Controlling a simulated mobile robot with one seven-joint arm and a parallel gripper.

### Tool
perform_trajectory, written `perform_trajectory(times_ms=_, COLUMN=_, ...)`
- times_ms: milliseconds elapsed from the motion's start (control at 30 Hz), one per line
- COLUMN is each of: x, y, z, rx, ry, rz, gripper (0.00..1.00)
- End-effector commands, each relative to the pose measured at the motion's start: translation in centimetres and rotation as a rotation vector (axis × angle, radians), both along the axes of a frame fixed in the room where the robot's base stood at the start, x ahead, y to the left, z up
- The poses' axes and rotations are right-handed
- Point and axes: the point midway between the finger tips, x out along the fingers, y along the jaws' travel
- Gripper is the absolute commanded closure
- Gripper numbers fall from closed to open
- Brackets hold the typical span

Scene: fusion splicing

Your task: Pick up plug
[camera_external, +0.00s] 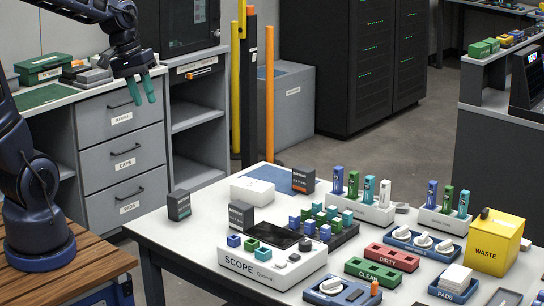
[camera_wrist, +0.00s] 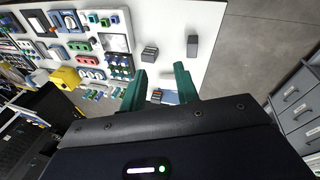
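My gripper (camera_external: 145,90) hangs at the upper left, above and left of the white table, well apart from everything on it. Its green fingers are spread with nothing between them, as the wrist view (camera_wrist: 160,87) also shows. No piece is clearly marked as the plug. Small blue, green and teal blocks sit in a dark tray (camera_external: 345,237) at mid-table, with a few on the white SCOPE unit (camera_external: 240,268). Blue, green, teal and white upright pieces stand in two white racks, a left one (camera_external: 372,213) and a right one (camera_external: 441,221).
The white table (camera_external: 185,228) also bears dark boxes (camera_external: 179,205), a white box (camera_external: 252,191), a red DIRTY tray (camera_external: 392,257), a green CLEAN tray (camera_external: 373,271) and a yellow WASTE bin (camera_external: 495,243). Its left edge is mostly clear. Grey drawers (camera_external: 122,160) stand behind my gripper.

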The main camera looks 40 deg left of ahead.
Motion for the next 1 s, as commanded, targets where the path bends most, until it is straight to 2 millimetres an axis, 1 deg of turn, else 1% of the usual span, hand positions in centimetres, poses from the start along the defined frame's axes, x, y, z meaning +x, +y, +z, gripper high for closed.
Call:
perform_trajectory(times_ms=33, x=0.9, y=-0.6, z=-0.6, rx=-0.024, ry=0.028, rz=0.017, gripper=0.69)
perform_trajectory(times_ms=100, x=2.1, y=-1.4, z=-1.4, rx=-0.061, ry=0.064, rz=0.045, gripper=0.69)
perform_trajectory(times_ms=367, x=6.4, y=-4.5, z=-4.6, rx=-0.198, ry=0.199, rz=0.15, gripper=0.69)
perform_trajectory(times_ms=567, x=9.6, y=-6.7, z=-7.4, rx=-0.302, ry=0.307, rz=0.243, gripper=0.69)
perform_trajectory(times_ms=867, x=14.2, y=-9.9, z=-12.1, rx=-0.454, ry=0.476, rz=0.397, gripper=0.69)
perform_trajectory(times_ms=1000, x=16.2, y=-11.3, z=-14.6, rx=-0.524, ry=0.557, rz=0.474, gripper=0.69)
